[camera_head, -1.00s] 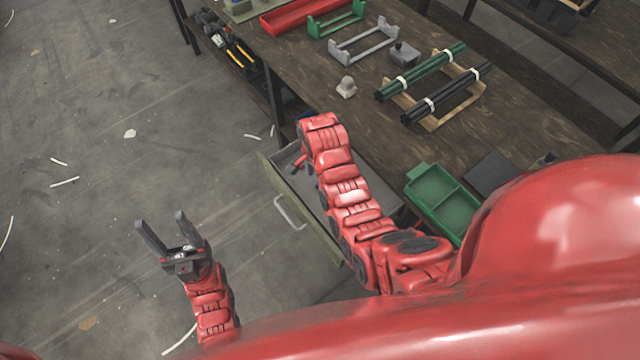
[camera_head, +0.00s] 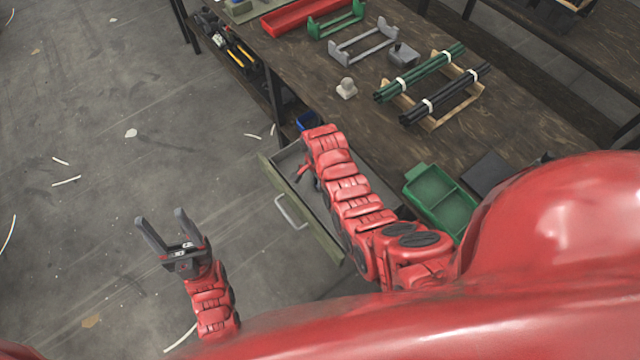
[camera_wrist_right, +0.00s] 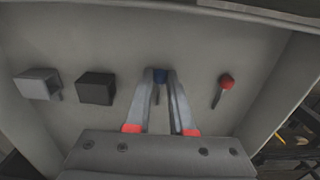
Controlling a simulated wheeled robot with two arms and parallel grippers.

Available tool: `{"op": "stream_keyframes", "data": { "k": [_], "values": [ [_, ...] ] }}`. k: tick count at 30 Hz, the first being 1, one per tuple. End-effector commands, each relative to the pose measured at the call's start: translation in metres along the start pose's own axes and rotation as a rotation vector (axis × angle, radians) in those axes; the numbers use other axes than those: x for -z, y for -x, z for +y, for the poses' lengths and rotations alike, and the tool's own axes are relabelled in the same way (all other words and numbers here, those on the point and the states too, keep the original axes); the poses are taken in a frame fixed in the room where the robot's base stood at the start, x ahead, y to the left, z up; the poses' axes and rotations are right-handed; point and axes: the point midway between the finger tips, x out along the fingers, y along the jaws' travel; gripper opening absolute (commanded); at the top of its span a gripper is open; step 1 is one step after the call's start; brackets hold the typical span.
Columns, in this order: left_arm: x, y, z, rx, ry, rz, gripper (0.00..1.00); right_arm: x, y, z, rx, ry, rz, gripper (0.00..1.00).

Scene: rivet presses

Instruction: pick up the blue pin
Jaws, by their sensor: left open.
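The blue pin (camera_wrist_right: 160,76) shows in the right wrist view as a small blue head between my right fingertips, with a thin stem below it. My right gripper (camera_wrist_right: 161,79) is narrowed around that head, with no clear gap at either side. The head view hides the blue pin behind my right arm, which reaches over the open drawer (camera_head: 322,232). My left gripper (camera_head: 160,226) is open and empty above the floor at the left.
In the drawer, a grey square-headed pin (camera_wrist_right: 38,83) and a black square-headed piece (camera_wrist_right: 96,88) lie left of my fingers, and a red-headed pin (camera_wrist_right: 227,82) right. Drawer walls enclose them. The workbench (camera_head: 330,88) holds a green tray (camera_head: 428,172) and rod bundles.

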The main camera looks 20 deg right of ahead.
Motion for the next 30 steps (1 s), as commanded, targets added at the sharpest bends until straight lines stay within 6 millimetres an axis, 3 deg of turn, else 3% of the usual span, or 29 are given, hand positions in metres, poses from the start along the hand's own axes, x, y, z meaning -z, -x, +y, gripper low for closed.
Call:
{"op": "stream_keyframes", "data": {
  "k": [19, 30],
  "values": [
    [-0.001, 0.003, 0.000, 0.000, 0.000, 0.000, 0.59, 0.000, 0.008, 0.000, -0.002, 0.000, 0.000, 0.00],
    [-0.003, 0.018, 0.001, 0.000, 0.000, 0.000, 0.59, 0.001, 0.062, -0.002, 0.006, 0.000, 0.003, 0.00]
  ]
}}
